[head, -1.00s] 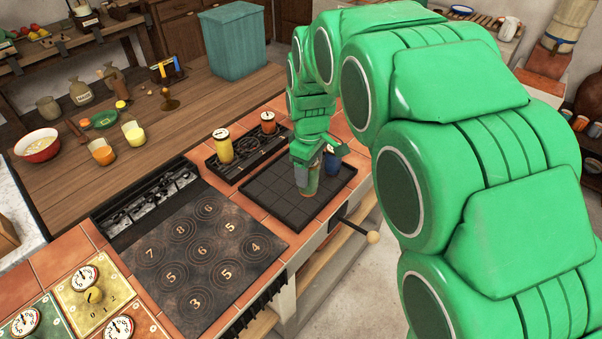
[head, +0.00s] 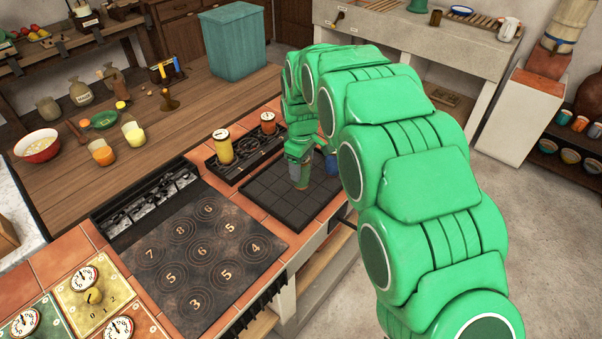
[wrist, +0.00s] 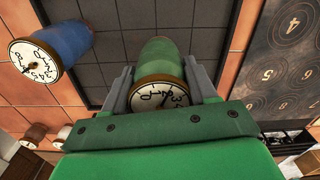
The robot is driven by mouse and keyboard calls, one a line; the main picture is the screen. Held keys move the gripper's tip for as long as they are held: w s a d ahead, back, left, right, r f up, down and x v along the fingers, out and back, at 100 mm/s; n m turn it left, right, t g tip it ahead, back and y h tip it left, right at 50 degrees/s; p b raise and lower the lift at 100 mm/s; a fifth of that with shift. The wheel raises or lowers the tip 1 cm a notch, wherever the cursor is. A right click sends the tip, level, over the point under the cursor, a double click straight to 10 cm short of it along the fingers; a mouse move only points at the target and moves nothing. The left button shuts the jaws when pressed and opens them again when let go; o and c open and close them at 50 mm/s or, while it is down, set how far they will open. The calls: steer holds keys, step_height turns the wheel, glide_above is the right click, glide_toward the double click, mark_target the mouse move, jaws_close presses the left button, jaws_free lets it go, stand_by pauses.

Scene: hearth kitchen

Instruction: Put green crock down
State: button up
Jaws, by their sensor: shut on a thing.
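The green crock (wrist: 160,61), with a round white dial on its near end, sits between the two fingers of my gripper (wrist: 160,88) in the wrist view. My gripper (head: 299,160) is shut on it. In the head view the green crock (head: 300,181) shows below the fingers, over the black gridded tray (head: 264,199). I cannot tell whether its base touches the tray. A blue crock (wrist: 58,47) with a similar dial stands beside it, to the left in the wrist view. In the head view my arm partly hides the blue crock (head: 331,165).
A yellow crock (head: 222,148) and an orange-red crock (head: 268,123) stand on a dark rack behind the tray. A numbered dark plate (head: 200,258) lies in front on the tiled counter. The tray's left part is bare.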

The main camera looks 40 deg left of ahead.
steer(key=shift+w+a+f, duration=0.2)
steer(key=shift+a+f, duration=0.05)
steer(key=shift+f, duration=1.6)
steer(key=shift+f, duration=0.15)
steer(key=o, duration=1.3)
steer(key=shift+o, duration=0.2)
